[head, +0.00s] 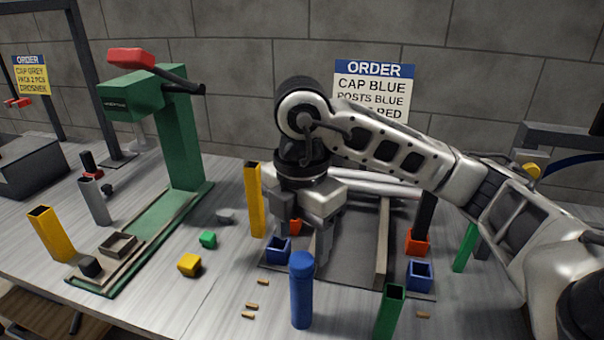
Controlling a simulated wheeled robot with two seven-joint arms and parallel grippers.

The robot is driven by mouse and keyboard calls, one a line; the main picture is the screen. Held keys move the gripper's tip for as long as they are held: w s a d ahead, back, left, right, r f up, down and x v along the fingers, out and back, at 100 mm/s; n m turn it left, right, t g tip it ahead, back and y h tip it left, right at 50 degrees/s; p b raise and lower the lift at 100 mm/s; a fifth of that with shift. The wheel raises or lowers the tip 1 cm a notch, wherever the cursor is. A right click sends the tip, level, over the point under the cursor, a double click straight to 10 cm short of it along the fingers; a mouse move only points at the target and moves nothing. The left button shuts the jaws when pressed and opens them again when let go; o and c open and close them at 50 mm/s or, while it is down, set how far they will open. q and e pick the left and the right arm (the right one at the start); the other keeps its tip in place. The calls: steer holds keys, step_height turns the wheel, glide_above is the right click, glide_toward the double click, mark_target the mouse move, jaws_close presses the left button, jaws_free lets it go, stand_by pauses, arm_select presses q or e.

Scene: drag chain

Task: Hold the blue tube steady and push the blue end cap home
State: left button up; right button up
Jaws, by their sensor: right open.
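The blue tube (301,305) stands upright near the front edge of the table. A blue end cap (301,263) sits on its top, with a visible seam below it; I cannot tell how deep it is seated. My right gripper (311,240) points down behind the tube, its fingers apart and holding nothing that I can see. It appears clear of the tube and cap. My left gripper is out of view, and nothing is seen holding the tube.
Blue square sockets (278,250) and (420,274) and a red one (417,243) sit on the grey board. A yellow post (254,202) stands left of my gripper, a green post (390,312) right of the tube. A green press (178,130) stands at left.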

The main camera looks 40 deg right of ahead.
mark_target(302, 259)
arm_select(q)
steer(key=p, duration=0.1)
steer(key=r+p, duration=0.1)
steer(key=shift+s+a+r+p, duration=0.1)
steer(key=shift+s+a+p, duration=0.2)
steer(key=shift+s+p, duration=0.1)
arm_select(e)
step_height(302, 259, up, 13)
steer(key=shift+f, duration=0.2)
